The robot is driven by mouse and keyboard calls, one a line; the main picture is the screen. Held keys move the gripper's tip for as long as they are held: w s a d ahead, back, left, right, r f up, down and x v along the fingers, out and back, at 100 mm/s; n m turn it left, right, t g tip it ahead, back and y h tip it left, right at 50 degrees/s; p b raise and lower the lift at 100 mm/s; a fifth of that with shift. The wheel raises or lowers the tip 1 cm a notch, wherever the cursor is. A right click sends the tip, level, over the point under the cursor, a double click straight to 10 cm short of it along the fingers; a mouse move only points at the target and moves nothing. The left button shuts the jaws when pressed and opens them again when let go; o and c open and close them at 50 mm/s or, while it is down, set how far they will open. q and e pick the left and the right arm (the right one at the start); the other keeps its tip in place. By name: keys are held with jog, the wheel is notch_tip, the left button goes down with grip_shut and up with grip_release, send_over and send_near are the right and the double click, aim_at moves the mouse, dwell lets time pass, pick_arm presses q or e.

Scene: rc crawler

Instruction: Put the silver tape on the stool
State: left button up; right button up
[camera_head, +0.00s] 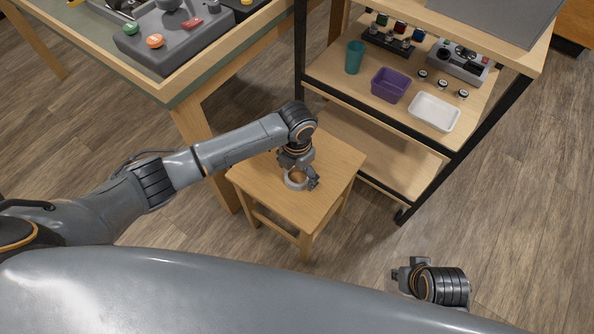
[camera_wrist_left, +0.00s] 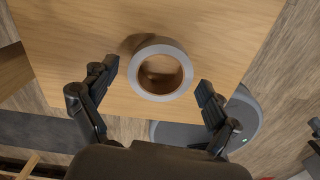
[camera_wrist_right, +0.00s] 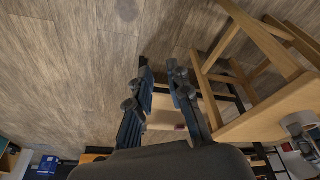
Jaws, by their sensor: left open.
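The silver tape (camera_head: 289,183) is a ring lying flat on the light wooden stool (camera_head: 340,160). In the left wrist view the tape (camera_wrist_left: 187,70) lies on the stool top (camera_wrist_left: 80,40), close to its edge. My left gripper (camera_head: 301,183) is over the stool at the tape. Its fingers (camera_wrist_left: 157,82) are spread wide, one to each side of the tape, with visible gaps and no grip on it. My right gripper (camera_head: 402,276) is empty, off to the right of the stool over the floor. In its own view its fingers (camera_wrist_right: 160,75) are apart.
A wooden cart (camera_head: 325,70) stands behind the stool, with a teal cup (camera_head: 354,57), a purple bin (camera_head: 390,85) and a white tray (camera_head: 434,112) on its shelf. A workbench (camera_head: 235,45) stands at the back left. The floor right of the stool is clear.

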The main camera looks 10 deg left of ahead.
pick_arm(q)
jog(key=shift+r, duration=0.5)
notch_tip(320, 180, up, 11)
jog(key=p, duration=0.3)
jog(key=shift+r, duration=0.15)
pick_arm(e)
notch_tip(320, 180, down, 10)
jog(key=s, duration=0.2)
jog(key=shift+g, duration=0.4)
jog(key=shift+w, duration=0.1)
